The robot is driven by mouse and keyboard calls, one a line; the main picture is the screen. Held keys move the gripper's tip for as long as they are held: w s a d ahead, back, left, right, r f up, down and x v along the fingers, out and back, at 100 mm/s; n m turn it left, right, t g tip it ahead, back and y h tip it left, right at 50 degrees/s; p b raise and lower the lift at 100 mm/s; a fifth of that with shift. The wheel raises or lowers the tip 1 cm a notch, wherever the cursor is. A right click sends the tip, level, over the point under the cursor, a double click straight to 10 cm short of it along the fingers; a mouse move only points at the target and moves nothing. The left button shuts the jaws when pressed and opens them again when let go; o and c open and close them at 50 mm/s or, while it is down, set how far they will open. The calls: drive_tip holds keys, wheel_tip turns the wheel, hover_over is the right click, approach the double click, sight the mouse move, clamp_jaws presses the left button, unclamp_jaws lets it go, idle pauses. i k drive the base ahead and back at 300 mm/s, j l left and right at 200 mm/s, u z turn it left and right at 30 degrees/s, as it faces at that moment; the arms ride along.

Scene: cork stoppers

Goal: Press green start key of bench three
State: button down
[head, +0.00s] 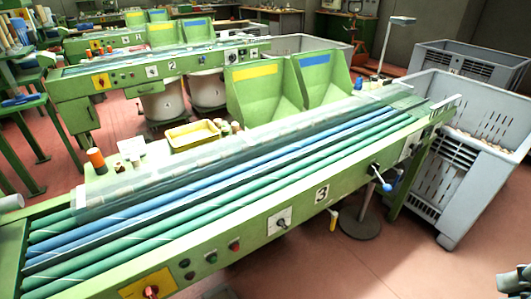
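Bench three (290,217) is a long green bench with the number 3 on its front panel. It runs from the lower left to the upper right. On its front panel, left of the number, sits a round green key (211,257). A red button (235,245) is just to its right, and dark buttons (185,263) are to its left. A red knob (151,292) on a yellow plate is farther left, at the bottom edge. Nothing covers the green key.
A black switch on a white plate (283,219) and a blue-tipped handle (386,186) are farther right on bench three. A grey crate (470,185) stands at its right end. Bench two (130,75) is behind. Red floor (330,268) in front is mostly clear; a dark cut-off piece (512,285) shows lower right.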

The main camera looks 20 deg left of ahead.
sight(214, 260)
drive_tip(key=i+j+u, duration=0.1)
drive_tip(key=u, duration=0.35)
drive_tip(key=i+j+u, duration=0.15)
drive_tip(key=u, duration=0.25)
drive_tip(key=i+u, duration=0.15)
drive_tip(key=u, duration=0.3)
drive_tip(key=i, duration=0.35)
drive_tip(key=k+j+z, duration=0.35)
drive_tip(key=k+j, duration=0.25)
drive_tip(key=k+j+z, duration=0.35)
drive_tip(key=k, duration=0.25)
